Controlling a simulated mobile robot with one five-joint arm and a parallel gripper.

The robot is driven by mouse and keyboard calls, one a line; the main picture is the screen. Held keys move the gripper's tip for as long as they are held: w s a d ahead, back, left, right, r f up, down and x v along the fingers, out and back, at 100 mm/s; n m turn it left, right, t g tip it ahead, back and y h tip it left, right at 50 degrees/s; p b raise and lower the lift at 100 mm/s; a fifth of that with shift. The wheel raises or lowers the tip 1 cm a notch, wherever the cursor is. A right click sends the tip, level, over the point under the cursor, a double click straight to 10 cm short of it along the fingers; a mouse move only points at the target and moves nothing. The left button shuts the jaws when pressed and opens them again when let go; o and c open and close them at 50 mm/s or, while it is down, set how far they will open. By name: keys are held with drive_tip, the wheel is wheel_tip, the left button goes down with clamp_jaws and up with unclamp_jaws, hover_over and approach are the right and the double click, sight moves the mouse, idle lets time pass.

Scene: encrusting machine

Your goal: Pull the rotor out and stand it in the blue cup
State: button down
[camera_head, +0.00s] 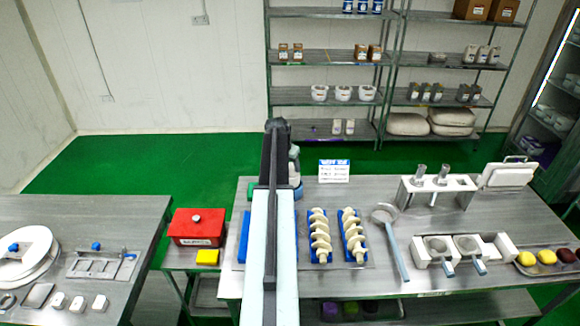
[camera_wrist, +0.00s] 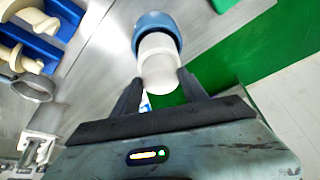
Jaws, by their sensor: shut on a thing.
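The rotor, a smooth white cylinder (camera_wrist: 158,62), is between the two dark fingers of my gripper (camera_wrist: 157,82) in the wrist view, and the fingers are shut on it. The blue cup (camera_wrist: 151,20) is at the far end of the rotor, and its rim shows around that end. I cannot tell how deep the rotor is in the cup or whether it touches the bottom. In the head view the blue cup (camera_head: 298,189) stands on the steel table, partly hidden behind my arm.
Two white augers in blue trays (camera_head: 319,238) lie right of my arm. A ring-ended tool (camera_head: 390,235), a white stand (camera_head: 437,187) and white blocks (camera_head: 463,250) are farther right. A sign (camera_head: 334,170) stands near the cup. A red box (camera_head: 196,226) is left.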

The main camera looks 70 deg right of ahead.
sight(291, 175)
drive_tip(key=shift+f, duration=0.1)
idle(0.3)
wheel_tip(291, 175, down, 5)
drive_tip(key=b, duration=0.5)
drive_tip(key=shift+f, duration=0.1)
drive_tip(key=c, duration=0.5)
unclamp_jaws()
drive_tip(key=shift+o, duration=0.2)
drive_tip(key=shift+o, duration=0.8)
drive_tip(key=shift+r, duration=0.2)
